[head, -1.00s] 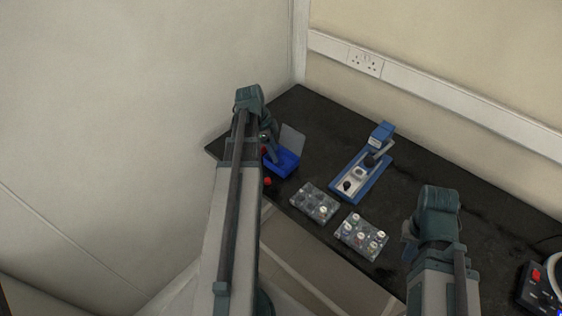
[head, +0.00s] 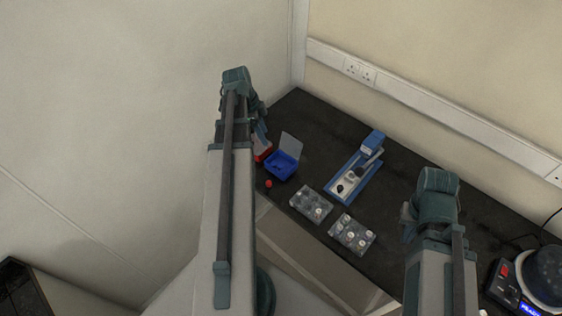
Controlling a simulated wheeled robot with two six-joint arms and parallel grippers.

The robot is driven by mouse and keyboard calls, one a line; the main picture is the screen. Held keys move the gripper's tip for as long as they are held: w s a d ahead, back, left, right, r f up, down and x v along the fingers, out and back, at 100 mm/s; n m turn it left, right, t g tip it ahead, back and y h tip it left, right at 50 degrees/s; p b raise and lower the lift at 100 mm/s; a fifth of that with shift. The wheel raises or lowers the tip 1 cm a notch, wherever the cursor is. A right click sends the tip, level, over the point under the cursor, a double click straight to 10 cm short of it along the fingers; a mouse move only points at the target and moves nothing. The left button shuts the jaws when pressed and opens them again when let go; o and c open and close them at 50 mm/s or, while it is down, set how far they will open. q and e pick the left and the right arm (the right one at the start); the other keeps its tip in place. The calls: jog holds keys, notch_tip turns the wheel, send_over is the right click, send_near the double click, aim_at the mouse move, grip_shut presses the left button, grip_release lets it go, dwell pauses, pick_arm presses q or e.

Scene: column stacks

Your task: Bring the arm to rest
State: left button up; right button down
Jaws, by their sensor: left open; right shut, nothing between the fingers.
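My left arm reaches up from the bottom. Its gripper (head: 262,135) is partly hidden behind the wrist, open, above the bench's left end near a blue box (head: 283,165) with its clear lid raised. My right arm comes in at the lower right. Its gripper (head: 408,222) is mostly hidden by the wrist, shut and empty, over the black bench (head: 420,160).
A red object (head: 263,152) is left of the blue box; a small red ball (head: 268,184) is in front. Two clear trays (head: 311,205) (head: 351,234) hold several small pieces. A blue-and-white press (head: 355,175) stands behind. A round device (head: 540,278) is far right.

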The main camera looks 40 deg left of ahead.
dwell(0.7)
pick_arm(q)
jog(key=s+d+n+g+y, duration=0.1)
jog(key=s+d+n, duration=0.1)
jog(key=d, duration=1.8)
jog(key=s+d+n+g+y, duration=0.1)
jog(key=s+d+n+y, duration=0.1)
jog(key=d, duration=1.8)
jog(key=shift+s+d+f+n+y, duration=0.2)
jog(key=shift+s+f+n+y, duration=0.1)
jog(key=shift+s+n, duration=0.65)
jog(key=shift+w, duration=0.2)
